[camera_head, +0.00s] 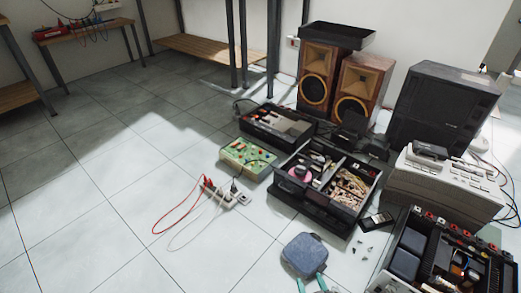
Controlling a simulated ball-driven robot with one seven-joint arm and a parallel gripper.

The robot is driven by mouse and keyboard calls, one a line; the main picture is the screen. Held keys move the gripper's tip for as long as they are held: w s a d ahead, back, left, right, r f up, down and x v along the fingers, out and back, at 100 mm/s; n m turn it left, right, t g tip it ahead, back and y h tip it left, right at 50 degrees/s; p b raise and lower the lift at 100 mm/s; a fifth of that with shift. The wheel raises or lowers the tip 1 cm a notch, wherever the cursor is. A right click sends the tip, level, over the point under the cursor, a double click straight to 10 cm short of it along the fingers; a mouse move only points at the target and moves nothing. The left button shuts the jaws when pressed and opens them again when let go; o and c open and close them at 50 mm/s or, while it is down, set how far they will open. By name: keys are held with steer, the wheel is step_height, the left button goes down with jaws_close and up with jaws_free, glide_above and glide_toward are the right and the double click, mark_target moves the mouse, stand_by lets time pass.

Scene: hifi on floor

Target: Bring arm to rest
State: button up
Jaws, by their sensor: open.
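A dark blue-grey, rounded square object (304,255) lies on the floor at the bottom middle. Two teal prongs (321,282) show just below it, cut off by the picture's lower edge, and I cannot tell what they belong to.
Open black cases (327,222) of parts, a green circuit board (247,158) and a power strip (222,193) with red and white leads lie on the floor. Wooden speakers (318,78), a black cabinet (443,107) and a grey machine (440,186) stand right. Tiles at left are clear.

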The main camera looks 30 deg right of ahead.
steer(key=a+r+n+g+y, duration=0.4)
steer(key=a+r+y, duration=0.2)
steer(key=a+r, duration=0.15)
steer(key=s+d+r+m+g+h+p, duration=0.1)
steer(key=s+d+r+g, duration=0.1)
steer(key=s+r+g, duration=0.35)
steer(key=s+d+r+m+g+h+p, duration=0.1)
steer(key=s+d+r+g, duration=0.15)
steer(key=s+r, duration=0.6)
step_height(320, 180, up, 37)
steer(key=s+p, duration=0.2)
steer(key=p, duration=3.5)
steer(key=shift+a+p, duration=0.3)
steer(key=shift+a, duration=0.15)
steer(key=shift+s+f, duration=0.1)
steer(key=shift+f, duration=0.05)
